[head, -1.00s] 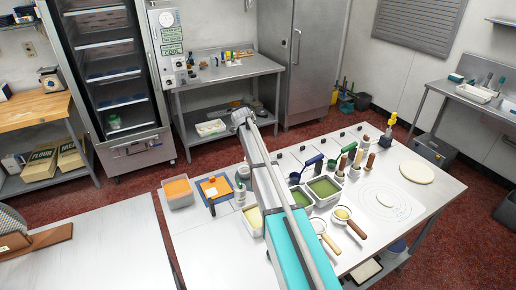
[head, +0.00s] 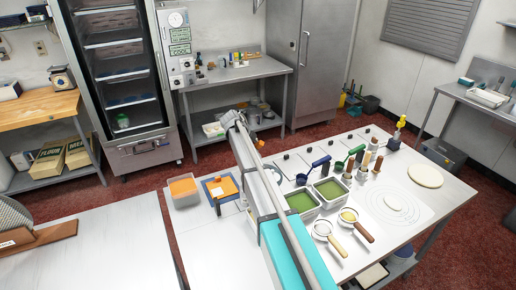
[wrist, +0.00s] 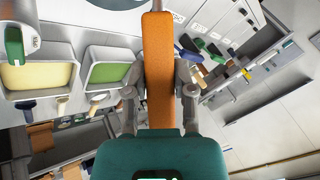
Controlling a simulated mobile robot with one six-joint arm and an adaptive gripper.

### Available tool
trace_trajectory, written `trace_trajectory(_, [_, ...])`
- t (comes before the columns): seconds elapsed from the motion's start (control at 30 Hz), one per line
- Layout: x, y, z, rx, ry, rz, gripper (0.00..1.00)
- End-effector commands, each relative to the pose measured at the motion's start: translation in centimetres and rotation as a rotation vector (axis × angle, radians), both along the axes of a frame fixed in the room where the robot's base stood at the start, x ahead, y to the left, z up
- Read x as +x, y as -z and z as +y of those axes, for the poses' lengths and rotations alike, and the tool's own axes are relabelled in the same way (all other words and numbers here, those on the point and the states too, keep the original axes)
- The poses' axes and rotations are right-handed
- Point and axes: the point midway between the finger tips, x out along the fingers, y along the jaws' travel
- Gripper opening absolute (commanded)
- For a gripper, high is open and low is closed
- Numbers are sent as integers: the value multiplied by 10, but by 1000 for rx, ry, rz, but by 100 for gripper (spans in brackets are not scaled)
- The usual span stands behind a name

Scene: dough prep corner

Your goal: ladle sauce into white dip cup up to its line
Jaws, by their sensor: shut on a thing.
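My gripper (wrist: 160,100) is shut on a long orange-brown handle (wrist: 158,65) in the wrist view. The handle's far end is not clear, so I cannot tell what tool it belongs to. In the head view my arm hides my gripper. Two pans of green sauce (head: 300,201) (head: 329,188) stand right of my arm. In the wrist view a pale yellow pan (wrist: 36,76) and a green one (wrist: 110,73) lie left of the handle. A blue-handled ladle (head: 320,163) and a green-handled ladle (head: 356,151) are behind the pans. I cannot make out the white dip cup.
Several brown-handled tools (head: 365,163) stand behind. A dough round (head: 425,176) lies right. An orange-filled tub (head: 184,191) and a blue-edged board (head: 220,188) are left. The front-left counter (head: 100,245) is mostly bare.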

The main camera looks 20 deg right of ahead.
Motion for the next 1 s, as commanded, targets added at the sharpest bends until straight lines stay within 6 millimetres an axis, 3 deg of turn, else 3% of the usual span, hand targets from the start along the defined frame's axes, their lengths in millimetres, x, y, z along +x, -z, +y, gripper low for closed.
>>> trace_trajectory(1.0, [7, 6, 30, -229, -1, 47, 0])
